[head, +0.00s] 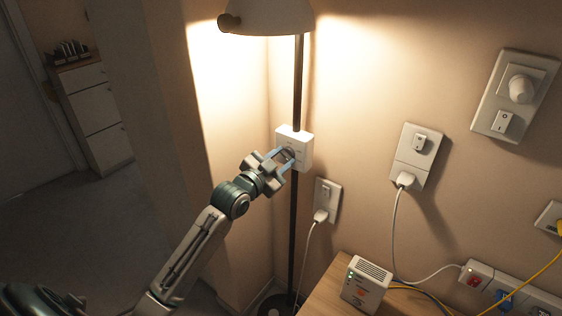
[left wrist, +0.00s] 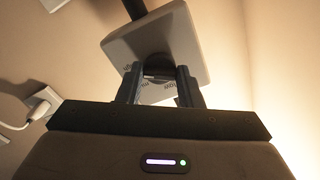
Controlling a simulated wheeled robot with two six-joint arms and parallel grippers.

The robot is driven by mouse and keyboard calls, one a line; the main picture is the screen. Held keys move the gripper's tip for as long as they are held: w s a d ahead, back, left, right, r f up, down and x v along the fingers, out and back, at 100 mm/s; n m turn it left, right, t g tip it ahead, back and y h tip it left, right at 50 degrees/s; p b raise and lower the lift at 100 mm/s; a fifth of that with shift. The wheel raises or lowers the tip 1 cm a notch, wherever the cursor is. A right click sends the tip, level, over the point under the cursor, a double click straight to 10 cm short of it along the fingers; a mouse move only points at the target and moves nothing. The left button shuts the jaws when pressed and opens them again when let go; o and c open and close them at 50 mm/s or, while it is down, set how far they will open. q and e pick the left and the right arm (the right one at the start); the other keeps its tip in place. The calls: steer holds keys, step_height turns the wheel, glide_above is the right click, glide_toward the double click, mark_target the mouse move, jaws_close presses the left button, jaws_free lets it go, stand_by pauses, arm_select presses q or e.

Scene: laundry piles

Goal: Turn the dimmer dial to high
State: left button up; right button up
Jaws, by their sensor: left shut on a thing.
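A white dimmer box (head: 296,136) is mounted on the dark pole of the floor lamp (head: 298,75). My left gripper (head: 284,158) reaches up to the front of the box and is shut on its dial. In the left wrist view the box (left wrist: 185,45) fills the top middle, with the dark dial (left wrist: 157,68) between the two fingers. Small printed marks show around the dial, partly hidden by the fingers, and I cannot read the setting. The lamp shade (head: 268,18) is lit and throws warm light on the wall. My right gripper is not in view.
Wall plates with switches and plugs (head: 415,155) are right of the lamp, and another plate with a large round knob (head: 520,88) is at the upper right. A wooden surface (head: 330,295) holds a white router-like box (head: 367,283). A power strip (head: 505,290) lies lower right.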

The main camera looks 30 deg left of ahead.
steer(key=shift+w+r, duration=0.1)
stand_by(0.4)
arm_select(q)
steer(key=o, duration=1)
steer(key=shift+s+a+b, duration=0.1)
steer(key=shift+s+a, duration=0.15)
steer(key=shift+s, duration=1.55)
steer(key=shift+s+a+b, duration=0.1)
steer(key=shift+s+a, duration=0.15)
steer(key=shift+s, duration=1.5)
steer(key=shift+s+a+b, duration=0.1)
steer(key=shift+s+a, duration=0.15)
steer(key=shift+s, duration=1.55)
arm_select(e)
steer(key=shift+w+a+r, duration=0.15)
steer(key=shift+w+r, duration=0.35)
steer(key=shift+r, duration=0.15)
